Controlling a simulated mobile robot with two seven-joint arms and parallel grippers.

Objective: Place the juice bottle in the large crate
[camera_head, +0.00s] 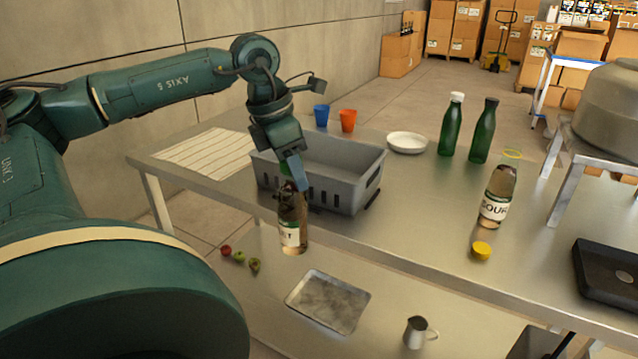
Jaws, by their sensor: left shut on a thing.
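The juice bottle (292,232) is a brownish bottle with a pale label that I cannot read in full. My left gripper (297,178) points down and is shut on its top. The bottle hangs upright in front of the near wall of the large grey crate (338,196), outside it, overlapping the table's front edge in the picture. The crate stands on the metal table and looks empty, though my gripper hides part of it. My right gripper is not in view.
On the table (405,215) are a blue cup (321,115), an orange cup (347,121), a white bowl (407,143), green bottles (451,128), a soup jar (496,197) and a yellow lid (481,251). A tray (328,301) and a jug (416,333) sit lower down.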

